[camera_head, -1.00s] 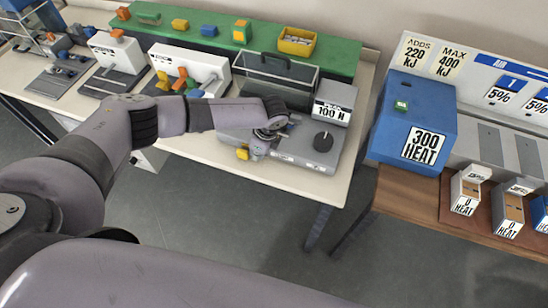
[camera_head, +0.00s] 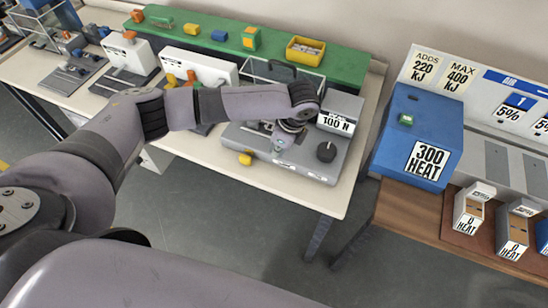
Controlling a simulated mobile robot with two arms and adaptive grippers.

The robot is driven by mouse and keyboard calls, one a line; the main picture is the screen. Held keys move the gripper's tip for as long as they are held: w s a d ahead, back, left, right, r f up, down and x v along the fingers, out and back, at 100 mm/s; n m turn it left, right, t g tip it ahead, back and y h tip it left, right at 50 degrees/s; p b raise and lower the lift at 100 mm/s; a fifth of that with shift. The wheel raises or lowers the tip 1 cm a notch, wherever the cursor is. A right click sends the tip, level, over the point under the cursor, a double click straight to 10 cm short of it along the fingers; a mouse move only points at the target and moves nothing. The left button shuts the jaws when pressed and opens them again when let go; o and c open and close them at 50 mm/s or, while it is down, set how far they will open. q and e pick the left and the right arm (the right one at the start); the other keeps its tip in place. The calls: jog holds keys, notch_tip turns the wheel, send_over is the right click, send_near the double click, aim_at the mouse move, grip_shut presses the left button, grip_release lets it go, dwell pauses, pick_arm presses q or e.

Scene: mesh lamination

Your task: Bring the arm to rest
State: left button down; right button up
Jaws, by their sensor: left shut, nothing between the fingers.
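My left arm reaches in from the left across the white table. My left gripper (camera_head: 283,140) is over the grey machine with the "100 N" label (camera_head: 335,123), left of its black knob (camera_head: 326,152). The gripper points down and is small in the view; its fingers are shut with nothing seen between them. I cannot tell whether the fingertips touch the machine's top. The arm hides part of the machine. My right gripper is not in view.
A green shelf (camera_head: 275,55) with a yellow bin (camera_head: 306,51) runs along the back. A blue "300 HEAT" box (camera_head: 400,145) stands on the brown table (camera_head: 408,205) at right. Grey floor (camera_head: 240,235) is clear between the table fronts and me.

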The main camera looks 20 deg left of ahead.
pick_arm(q)
jog(key=shift+d+r, duration=0.2)
jog(key=shift+r, duration=0.15)
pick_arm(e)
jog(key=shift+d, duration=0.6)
pick_arm(q)
jog(key=shift+d, duration=0.1)
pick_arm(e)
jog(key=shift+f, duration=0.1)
